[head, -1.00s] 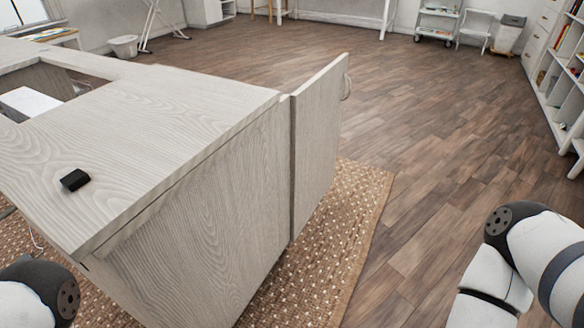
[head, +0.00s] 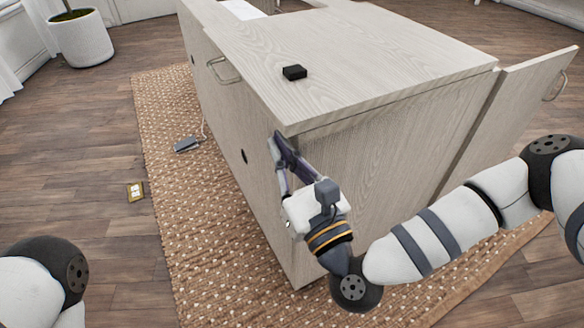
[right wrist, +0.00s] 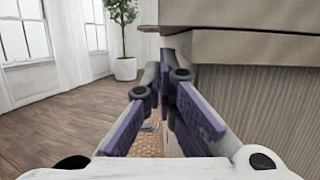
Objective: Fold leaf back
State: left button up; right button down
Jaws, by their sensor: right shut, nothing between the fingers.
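The pale wood sewing cabinet (head: 385,150) stands at the centre of the head view, its top (head: 370,60) lying flat. An upright panel with a handle (head: 510,120) stands out at its right end; I cannot tell whether this or the top is the leaf. My right gripper (head: 278,140) is shut and empty at the cabinet's near corner, just by the top's edge. In the right wrist view its fingertips (right wrist: 166,62) are close beside the thick edge of the top (right wrist: 235,48); contact is unclear. My left gripper is out of view.
A small black block (head: 294,72) lies on the top. A handle (head: 222,70) juts from the cabinet's left front. A grey pedal (head: 187,145) with a cord lies on the woven rug (head: 180,205).

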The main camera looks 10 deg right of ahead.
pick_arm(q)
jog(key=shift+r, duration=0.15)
pick_arm(e)
jog(key=shift+r, duration=0.5)
jog(key=shift+r, duration=0.1)
